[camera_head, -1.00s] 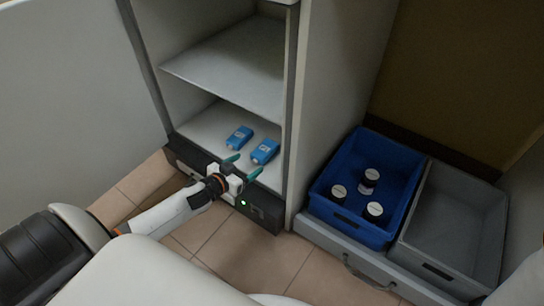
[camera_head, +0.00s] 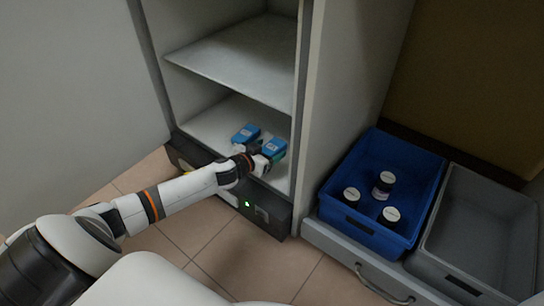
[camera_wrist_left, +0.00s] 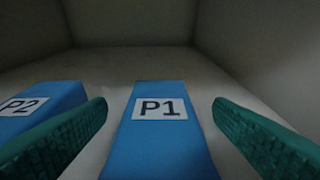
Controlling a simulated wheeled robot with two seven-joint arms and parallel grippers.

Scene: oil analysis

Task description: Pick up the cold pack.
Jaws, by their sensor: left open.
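Two blue cold packs lie on the bottom shelf (camera_head: 205,122) of the open cabinet. In the left wrist view the pack labelled P1 (camera_wrist_left: 160,143) lies in the middle, between my two green fingers, with a gap on each side. The pack labelled P2 (camera_wrist_left: 40,104) is at the left, partly behind the left finger. In the head view the packs are the left one (camera_head: 246,133) and the right one (camera_head: 275,147). My left gripper (camera_wrist_left: 160,125) is open and empty, reaching into the cabinet at the right pack; its fingers are partly hidden in the head view (camera_head: 267,156).
An empty middle shelf (camera_head: 235,75) is above the packs. The cabinet's right side wall (camera_head: 345,100) stands close to my gripper.

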